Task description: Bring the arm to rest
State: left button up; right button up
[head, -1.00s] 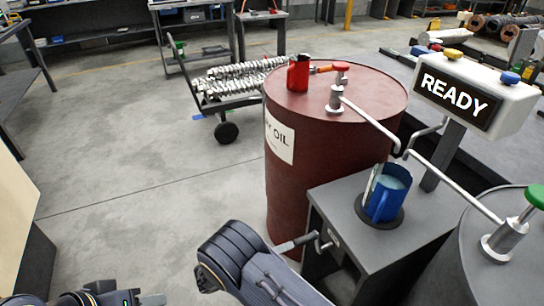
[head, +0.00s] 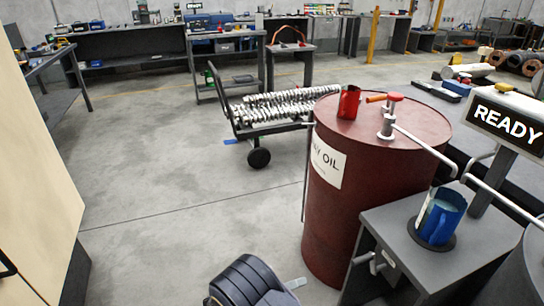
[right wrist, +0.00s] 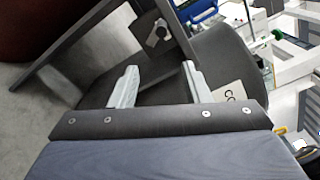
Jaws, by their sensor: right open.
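My right arm shows at the bottom middle of the head view, with a pale fingertip of my right gripper (head: 296,283) at the foot of the dark red barrel (head: 330,215). In the right wrist view both fingers of the right gripper (right wrist: 158,80) are spread apart with nothing between them. Beyond them is a dark grey barrel (right wrist: 210,60) with a pale label. My left gripper is out of view.
A grey stand (head: 385,225) with a blue jug (head: 440,220) on it is right of the red barrel. A red mug (head: 348,102) and a pump tap (head: 388,118) are on the barrel's top. A READY sign (head: 508,118) stands at right.

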jog(key=s+d+r+m+g+y, duration=0.7)
jog(key=d+r+m+g+y, duration=0.3)
jog(key=d+m, duration=0.45)
jog(key=s+r+m+t+y, duration=0.5)
jog(key=s+m, duration=0.3)
jog(key=m, duration=0.3)
jog(key=s+r+m+t+y, duration=0.5)
jog(key=s+r+m+y, duration=0.15)
jog(key=m, duration=0.45)
pick_arm(q)
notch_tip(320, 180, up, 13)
jog(key=p, duration=1.2)
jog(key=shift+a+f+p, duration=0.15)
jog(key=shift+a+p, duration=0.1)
jog(key=shift+p, duration=0.1)
pick_arm(e)
notch_tip(320, 180, up, 12)
jog(key=shift+s+g+h, duration=0.3)
jog(key=shift+s+h, duration=0.05)
